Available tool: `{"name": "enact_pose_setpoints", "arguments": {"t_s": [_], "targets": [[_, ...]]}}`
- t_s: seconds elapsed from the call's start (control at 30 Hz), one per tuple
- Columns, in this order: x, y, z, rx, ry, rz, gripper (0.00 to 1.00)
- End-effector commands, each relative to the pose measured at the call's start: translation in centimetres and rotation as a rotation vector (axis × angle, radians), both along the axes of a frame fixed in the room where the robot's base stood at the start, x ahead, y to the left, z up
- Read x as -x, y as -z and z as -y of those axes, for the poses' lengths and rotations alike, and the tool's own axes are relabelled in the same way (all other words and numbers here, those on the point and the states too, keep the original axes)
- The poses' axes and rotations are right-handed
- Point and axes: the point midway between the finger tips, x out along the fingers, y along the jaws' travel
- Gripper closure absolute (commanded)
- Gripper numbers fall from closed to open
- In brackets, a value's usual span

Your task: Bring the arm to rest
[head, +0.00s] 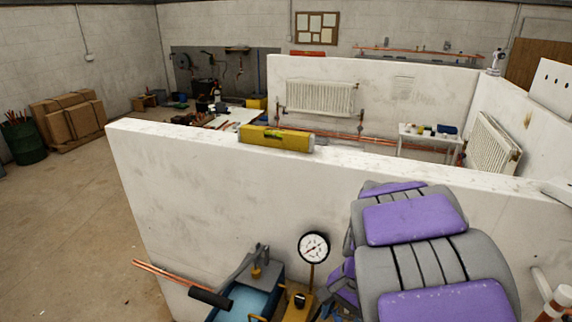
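Grey and purple padded parts (420,250), which look like my own arm, fill the lower right, in front of the low white wall (190,175). They appear folded close to my body. I cannot make out any gripper fingers. The far end of these parts is turned away, so whether anything is held there is hidden.
A yellow spirit level (276,138) lies on the wall top. Below stand a blue tank with a pump lever (250,290) and a pressure gauge (314,247). Copper pipes (180,277) stick out leftward. Radiators (321,98) hang beyond. Open floor (70,220) lies left.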

Motion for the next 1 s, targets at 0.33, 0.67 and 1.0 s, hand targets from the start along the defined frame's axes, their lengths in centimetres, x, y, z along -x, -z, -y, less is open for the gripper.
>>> {"name": "enact_pose_setpoints", "arguments": {"t_s": [0.33,0.67,1.0], "targets": [[10.9,-2.2,1.0,0.020,-0.328,0.038,0.36],[19.6,-1.5,1.9,0.038,-0.664,0.059,0.36],[21.7,-1.1,2.3,0.046,-0.763,0.058,0.36]]}}
